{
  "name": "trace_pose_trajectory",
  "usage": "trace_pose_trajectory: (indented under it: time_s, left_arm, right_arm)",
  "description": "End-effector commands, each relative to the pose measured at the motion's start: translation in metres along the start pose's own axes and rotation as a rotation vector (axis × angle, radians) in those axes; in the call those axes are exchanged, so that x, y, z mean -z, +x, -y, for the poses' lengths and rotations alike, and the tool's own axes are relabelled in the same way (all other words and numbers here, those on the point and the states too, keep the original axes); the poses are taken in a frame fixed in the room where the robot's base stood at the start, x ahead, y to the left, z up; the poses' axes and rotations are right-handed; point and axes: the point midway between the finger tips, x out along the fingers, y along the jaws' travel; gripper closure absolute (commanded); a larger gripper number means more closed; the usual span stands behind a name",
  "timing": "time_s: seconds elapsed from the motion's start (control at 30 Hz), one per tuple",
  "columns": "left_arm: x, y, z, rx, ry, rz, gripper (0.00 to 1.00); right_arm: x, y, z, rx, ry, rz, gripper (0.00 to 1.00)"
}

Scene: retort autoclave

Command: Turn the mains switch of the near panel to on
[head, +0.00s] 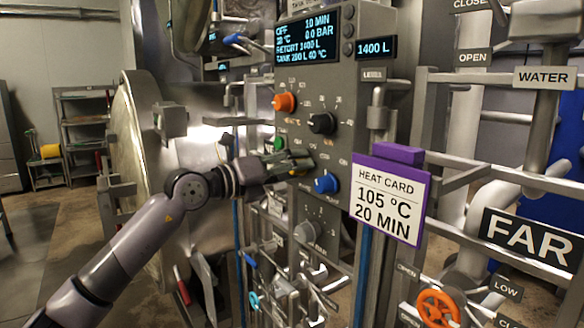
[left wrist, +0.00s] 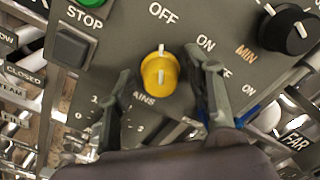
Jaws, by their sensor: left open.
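The near panel (head: 335,110) is a grey upright box with a lit display and several knobs. Its mains switch is a yellow knob (left wrist: 159,72) in the left wrist view, with a white pointer toward the OFF label. My left gripper (left wrist: 165,68) is open, one finger on each side of the knob, with gaps showing. My right gripper is not in view.
A black knob (head: 321,123), an orange knob (head: 285,103) and a blue knob (head: 326,183) surround the gripper. A grey STOP button (left wrist: 74,46) is left of the switch. The heat card (head: 387,200) and pipes stand right of the panel.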

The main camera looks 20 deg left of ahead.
Motion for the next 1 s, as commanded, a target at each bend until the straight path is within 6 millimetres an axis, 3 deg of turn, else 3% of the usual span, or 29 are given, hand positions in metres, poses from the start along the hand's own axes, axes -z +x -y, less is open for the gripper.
trace_pose_trajectory:
  time_s: [0.07, 0.77, 1.0]
  left_arm:
    - [-0.0001, -0.0002, 0.0001, 0.0, 0.0, 0.0, 0.53]
    - [-0.0002, -0.0006, -0.0001, 0.0, 0.0, 0.0, 1.0]
    - [0.0001, -0.0006, -0.0005, 0.0, 0.019, 0.0, 1.0]
  right_arm:
    - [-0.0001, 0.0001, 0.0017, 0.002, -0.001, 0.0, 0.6]
    - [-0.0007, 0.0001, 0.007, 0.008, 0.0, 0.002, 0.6]
    - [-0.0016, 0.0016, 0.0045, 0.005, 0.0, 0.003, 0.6]
